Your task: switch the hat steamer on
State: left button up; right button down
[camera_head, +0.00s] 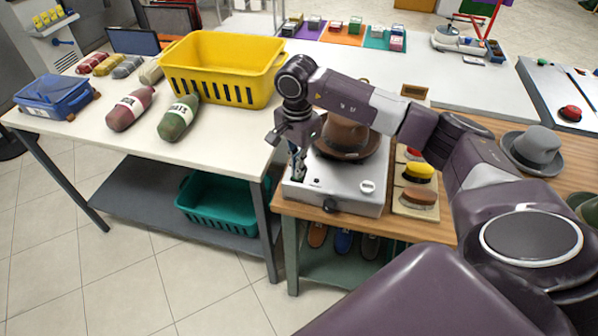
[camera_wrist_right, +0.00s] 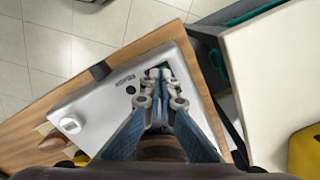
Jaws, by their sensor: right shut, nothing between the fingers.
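The hat steamer (camera_head: 340,194) is a light grey box at the front left of the wooden counter, with a brown hat (camera_head: 348,136) over it. It has a white dial (camera_head: 367,186), which also shows in the right wrist view (camera_wrist_right: 70,124), and a dark knob (camera_wrist_right: 100,70) at its front edge. My right gripper (camera_head: 298,176) is shut and empty, pointing down at the steamer's left front corner. In the right wrist view its fingertips (camera_wrist_right: 160,76) are over a small dark part, likely the switch, mostly hidden; I cannot tell contact. My left gripper is out of view.
A white table (camera_head: 110,150) stands to the left with a yellow basket (camera_head: 222,65) and rolled bundles. Brushes (camera_head: 418,172) lie right of the steamer. A grey hat (camera_head: 533,150) sits farther right. Shoes (camera_head: 343,241) are on the shelf below.

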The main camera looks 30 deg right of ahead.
jog(key=shift+f, duration=0.2)
jog(key=shift+r, duration=0.15)
jog(key=shift+r+p, duration=1.9)
jog(key=shift+r, duration=1.5)
